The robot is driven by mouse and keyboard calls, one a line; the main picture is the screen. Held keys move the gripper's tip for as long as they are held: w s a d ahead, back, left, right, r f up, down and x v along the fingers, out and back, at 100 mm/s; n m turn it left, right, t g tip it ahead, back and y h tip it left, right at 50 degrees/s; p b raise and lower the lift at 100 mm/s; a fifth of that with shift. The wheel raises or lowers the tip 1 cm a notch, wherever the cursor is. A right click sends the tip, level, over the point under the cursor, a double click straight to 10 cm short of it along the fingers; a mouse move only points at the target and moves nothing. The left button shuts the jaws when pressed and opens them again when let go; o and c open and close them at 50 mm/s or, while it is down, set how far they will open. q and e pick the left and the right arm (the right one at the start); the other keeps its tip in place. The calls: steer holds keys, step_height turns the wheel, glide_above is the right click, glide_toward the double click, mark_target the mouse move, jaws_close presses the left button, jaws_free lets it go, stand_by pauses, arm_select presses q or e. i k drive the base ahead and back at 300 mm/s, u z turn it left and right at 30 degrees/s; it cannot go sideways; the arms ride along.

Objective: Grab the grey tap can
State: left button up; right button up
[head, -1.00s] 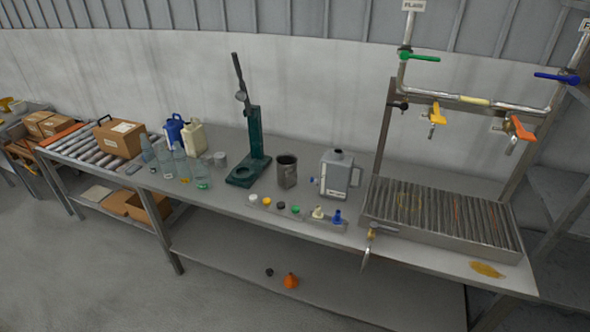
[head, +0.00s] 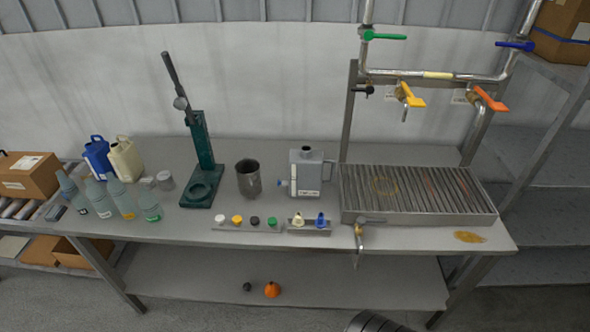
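The grey tap can (head: 305,176) stands upright on the metal bench (head: 285,240), right of the middle of the head view. It has a dark open neck on top, a handle on its right side, a pale label and a small blue-tipped tap low on its left. It stands just left of the slatted drain tray. Neither of my grippers shows in the head view. A dark rounded ribbed part at the bottom edge cannot be identified as a gripper.
A dark metal mug (head: 249,179) stands left of the can, beside a green press (head: 200,160). A strip of coloured caps (head: 245,222) lies in front. The slatted tray (head: 415,190) is on the right, under taps on pipes. Glass bottles (head: 120,197) stand left.

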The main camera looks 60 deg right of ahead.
mark_target(305, 164)
steer(key=z, duration=0.3)
steer(key=i, duration=0.7)
steer(key=z, duration=0.5)
